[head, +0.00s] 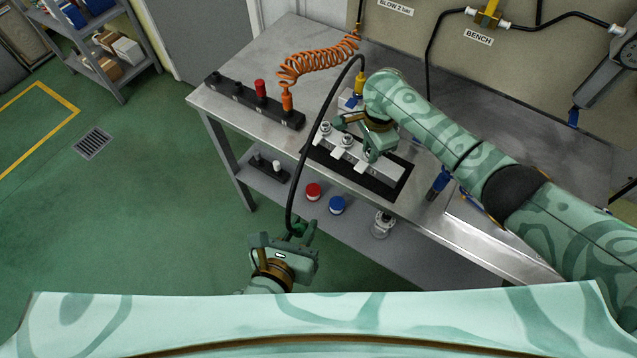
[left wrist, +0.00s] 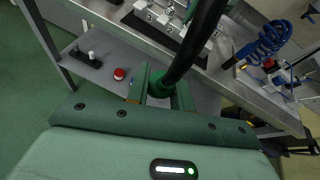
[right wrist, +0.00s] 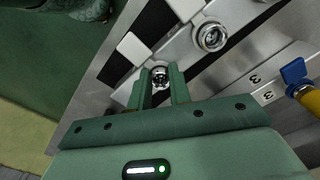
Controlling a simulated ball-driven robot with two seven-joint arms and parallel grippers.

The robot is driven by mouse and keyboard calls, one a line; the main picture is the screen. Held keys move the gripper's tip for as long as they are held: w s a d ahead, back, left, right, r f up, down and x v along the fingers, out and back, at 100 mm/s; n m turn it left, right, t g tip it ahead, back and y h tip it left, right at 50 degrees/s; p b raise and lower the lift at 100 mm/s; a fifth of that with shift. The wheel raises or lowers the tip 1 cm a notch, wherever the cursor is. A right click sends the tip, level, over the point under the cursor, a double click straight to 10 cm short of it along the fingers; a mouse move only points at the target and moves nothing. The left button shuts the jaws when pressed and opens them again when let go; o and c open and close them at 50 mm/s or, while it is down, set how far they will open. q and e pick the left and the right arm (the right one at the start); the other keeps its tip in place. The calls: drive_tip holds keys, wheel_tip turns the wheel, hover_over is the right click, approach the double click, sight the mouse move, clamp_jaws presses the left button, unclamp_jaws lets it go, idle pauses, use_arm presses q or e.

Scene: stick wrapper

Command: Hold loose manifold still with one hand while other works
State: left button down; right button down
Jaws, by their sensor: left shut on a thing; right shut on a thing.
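The manifold (head: 338,158) is a silver block with several round ports, lying in a black cradle (head: 388,188) on the metal bench. My right gripper (head: 357,140) is over it, shut on its far part; the right wrist view shows the fingers (right wrist: 162,85) on either side of a round port fitting (right wrist: 160,74). My left gripper (head: 302,230) is in front of the bench, away from the manifold, shut on the end of a black hose (head: 297,160). In the left wrist view a green collar (left wrist: 164,90) on the hose sits between the fingers. The hose tip is hidden.
A black rail (head: 245,100) with a red cap and coiled orange hose (head: 315,60) stands at the back left. A yellow fitting (head: 359,84) is behind the manifold. The lower shelf holds a red cap (head: 313,192), a blue cap (head: 337,205) and a clear jar (head: 382,224).

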use_arm(q)
drive_tip(key=s, duration=0.1)
drive_tip(key=s+a, duration=0.1)
drive_tip(key=s, duration=0.1)
drive_tip(key=s+a, duration=0.1)
drive_tip(key=s, duration=0.1)
drive_tip(key=shift+s+a, duration=0.1)
drive_tip(key=shift+s, duration=0.05)
use_arm(e)
drive_tip(key=c, duration=1.2)
unclamp_jaws()
use_arm(q)
wheel_tip(320, 180, up, 14)
drive_tip(key=p, duration=1.3)
drive_tip(key=shift+r+p, duration=0.2)
drive_tip(key=shift+p, duration=0.15)
use_arm(e)
wheel_tip(320, 180, up, 21)
drive_tip(key=shift+f, duration=0.1)
